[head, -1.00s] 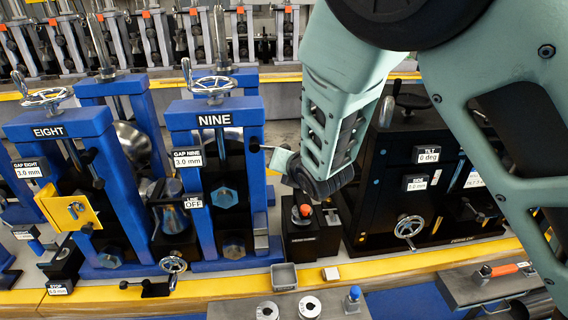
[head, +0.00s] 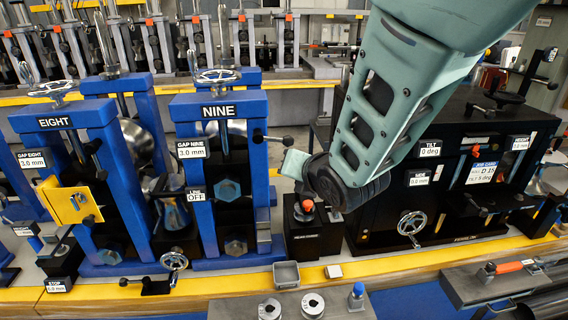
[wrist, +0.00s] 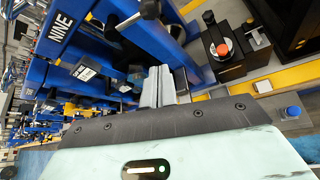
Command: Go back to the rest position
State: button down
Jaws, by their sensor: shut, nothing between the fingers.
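My arm reaches in from the top right in the head view. My gripper (head: 294,164) hangs in front of the space just right of the blue stand marked NINE (head: 216,112), and only its pale end shows there past the dark wrist. In the wrist view the two grey fingers of my gripper (wrist: 159,86) lie together with nothing between them. The NINE stand shows at the upper left of the wrist view (wrist: 62,28). A black box with an orange-red button (head: 307,205) stands below my wrist, and it also shows in the wrist view (wrist: 223,49).
The blue EIGHT stand (head: 62,122) is at left with a yellow plate (head: 72,205). A black machine (head: 440,190) with TILT and SIDE labels stands right of my wrist. A small grey tray (head: 287,276) sits on the yellow front edge. Two metal rings lie below.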

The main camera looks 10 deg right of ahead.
jog(key=shift+s, duration=0.1)
dwell(0.3)
jog(key=s+a+f+m+g+b, duration=0.1)
jog(key=s+f+m+g, duration=0.25)
jog(key=s+m, duration=0.25)
jog(key=s+f+m+g+b, duration=0.1)
jog(key=s+f+m+g, duration=0.25)
jog(key=s+m, duration=0.3)
jog(key=s+d+m+g+h+b, duration=0.1)
jog(key=s+d+m+g, duration=0.1)
jog(key=s+m, duration=0.4)
jog(key=s+d+r+m+g+h+b, duration=0.1)
jog(key=s+m+g, duration=0.2)
jog(key=s+m, duration=0.3)
jog(key=s, duration=0.4)
jog(key=shift+d+r, duration=0.15)
jog(key=shift+d, duration=0.25)
